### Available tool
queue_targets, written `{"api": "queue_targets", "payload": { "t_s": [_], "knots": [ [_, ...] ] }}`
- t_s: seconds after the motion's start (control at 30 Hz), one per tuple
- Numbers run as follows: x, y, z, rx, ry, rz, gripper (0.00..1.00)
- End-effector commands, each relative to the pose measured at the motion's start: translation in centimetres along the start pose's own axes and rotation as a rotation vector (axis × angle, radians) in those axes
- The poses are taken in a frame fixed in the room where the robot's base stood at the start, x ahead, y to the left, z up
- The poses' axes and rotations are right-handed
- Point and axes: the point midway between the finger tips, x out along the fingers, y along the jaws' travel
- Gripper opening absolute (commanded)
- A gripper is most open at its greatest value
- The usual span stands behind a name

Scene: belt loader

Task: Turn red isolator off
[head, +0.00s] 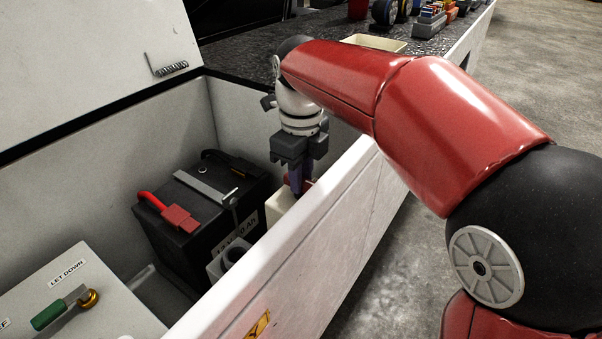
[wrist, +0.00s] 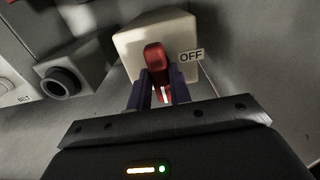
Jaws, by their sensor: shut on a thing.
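The red isolator handle (wrist: 156,58) stands on a cream box (wrist: 128,40) in the wrist view. In the head view, my gripper (head: 297,182) reaches down into the compartment over the cream box (head: 282,208). Only a bit of red shows beside the fingers there, and the near wall hides the lower part of the box.
A black battery (head: 205,205) with a red terminal cover (head: 180,217) stands left of my gripper. A grey box with a round port (head: 230,258) is close by. The white compartment wall (head: 300,265) rises on the near side. A green-handled lever (head: 55,310) is at lower left.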

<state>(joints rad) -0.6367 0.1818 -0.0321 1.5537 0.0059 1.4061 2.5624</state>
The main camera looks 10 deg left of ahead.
Motion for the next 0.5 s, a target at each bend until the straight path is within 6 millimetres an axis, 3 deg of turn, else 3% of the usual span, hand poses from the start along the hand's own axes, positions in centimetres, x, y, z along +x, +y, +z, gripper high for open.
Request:
{"api": "queue_targets", "payload": {
  "t_s": [0.27, 0.5],
  "knots": [
    [-0.22, -0.04, -0.06, -0.087, 0.001, 0.001, 0.00],
    [-0.34, -0.03, -0.04, -0.274, 0.002, 0.001, 0.00]
  ]
}}
